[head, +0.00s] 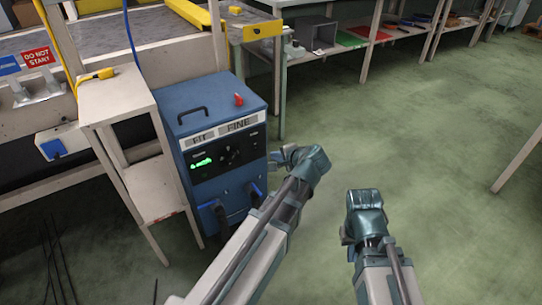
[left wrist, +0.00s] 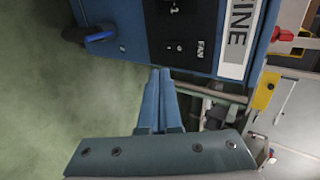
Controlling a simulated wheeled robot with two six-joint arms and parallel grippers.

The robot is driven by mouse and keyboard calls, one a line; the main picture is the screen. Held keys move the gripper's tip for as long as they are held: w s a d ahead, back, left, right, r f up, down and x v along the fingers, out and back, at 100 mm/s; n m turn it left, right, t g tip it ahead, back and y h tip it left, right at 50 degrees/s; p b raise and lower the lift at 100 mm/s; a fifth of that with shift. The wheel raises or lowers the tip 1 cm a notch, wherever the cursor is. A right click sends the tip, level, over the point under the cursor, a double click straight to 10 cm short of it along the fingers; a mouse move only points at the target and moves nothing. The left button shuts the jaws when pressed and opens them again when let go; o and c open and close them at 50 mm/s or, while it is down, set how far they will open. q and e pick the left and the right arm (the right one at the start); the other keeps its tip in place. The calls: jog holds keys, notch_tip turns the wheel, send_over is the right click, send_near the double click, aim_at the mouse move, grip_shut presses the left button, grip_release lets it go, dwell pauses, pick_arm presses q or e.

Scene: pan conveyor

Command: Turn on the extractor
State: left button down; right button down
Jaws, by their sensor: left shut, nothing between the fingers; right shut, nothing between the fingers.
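A red knob (head: 239,99) and black handle (head: 193,111) are on the cabinet top. A wooden stand (head: 113,92) is close on its left.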

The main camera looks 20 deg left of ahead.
aim_at(256, 148)
pick_arm(q)
jog(key=shift+w+a+r+b+x, duration=0.2)
jog(key=shift+b+x, duration=0.55)
jog(key=shift+x, duration=1.2)
jog(key=shift+w+a+r+b+x, duration=0.1)
jog(key=shift+r+b+x, duration=0.45)
jog(key=shift+x, duration=1.45)
jog(key=shift+w+a+b+x, duration=0.1)
jog(key=shift+b+x, duration=0.85)
jog(key=shift+x, duration=1)
jog(key=shift+w+a+f, duration=0.1)
jog(key=shift+a+f, duration=0.1)
jog(key=shift+r, duration=0.25)
